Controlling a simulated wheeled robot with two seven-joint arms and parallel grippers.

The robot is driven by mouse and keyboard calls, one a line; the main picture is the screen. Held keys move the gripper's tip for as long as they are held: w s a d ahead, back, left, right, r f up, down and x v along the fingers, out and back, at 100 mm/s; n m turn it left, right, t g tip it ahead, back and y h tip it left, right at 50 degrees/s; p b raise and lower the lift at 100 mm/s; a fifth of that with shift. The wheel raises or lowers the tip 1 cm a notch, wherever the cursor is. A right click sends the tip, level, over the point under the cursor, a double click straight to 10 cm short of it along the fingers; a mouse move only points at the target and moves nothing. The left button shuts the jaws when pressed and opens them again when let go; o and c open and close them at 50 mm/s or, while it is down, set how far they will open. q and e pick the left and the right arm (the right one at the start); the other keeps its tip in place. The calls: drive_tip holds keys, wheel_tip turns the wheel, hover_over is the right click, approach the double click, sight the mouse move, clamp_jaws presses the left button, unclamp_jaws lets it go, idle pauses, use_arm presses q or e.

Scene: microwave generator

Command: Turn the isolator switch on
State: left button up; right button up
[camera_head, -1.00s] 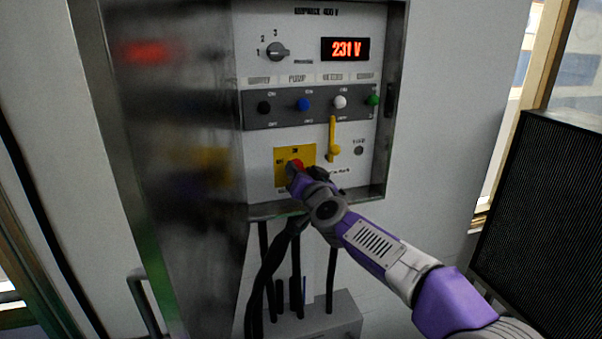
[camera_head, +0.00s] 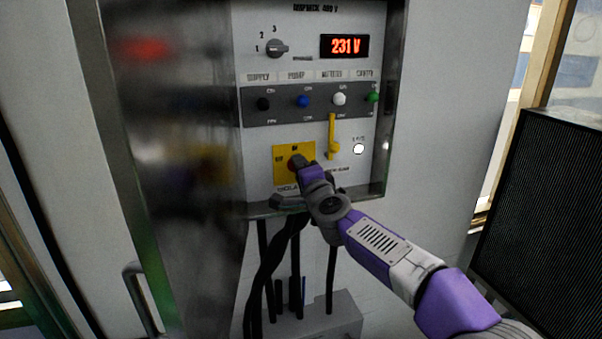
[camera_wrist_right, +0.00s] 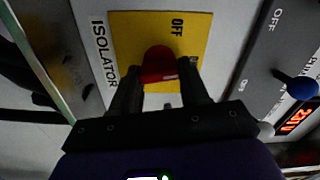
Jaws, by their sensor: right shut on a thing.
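The isolator switch is a red knob (camera_wrist_right: 158,65) on a yellow plate (camera_head: 280,154) low on the grey control panel (camera_head: 262,140). The plate also fills the top of the right wrist view (camera_wrist_right: 190,32), with the words ISOLATOR and OFF readable. My right gripper (camera_head: 299,164) is at the knob in the head view. In the right wrist view its two fingers (camera_wrist_right: 160,80) are shut on the knob, one on each side. The fingers hide part of the knob, and I cannot tell which mark it points to. My left gripper is not in view.
A yellow lever (camera_head: 332,136) and a lit white lamp (camera_head: 358,149) are right of the plate. Above are toggles with a blue knob (camera_head: 303,101), a rotary selector (camera_head: 277,48) and a display (camera_head: 345,46) reading 231 V. The open cabinet door (camera_head: 175,170) stands at left.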

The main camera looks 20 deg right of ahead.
drive_tip(key=shift+d+m, duration=0.1)
drive_tip(key=shift+m, duration=1.1)
drive_tip(key=o, duration=1.1)
drive_tip(key=shift+c, duration=0.2)
drive_tip(key=s+b, duration=0.1)
drive_tip(key=s, duration=0.6)
drive_tip(key=shift+s, duration=0.3)
drive_tip(key=shift+d, duration=0.1)
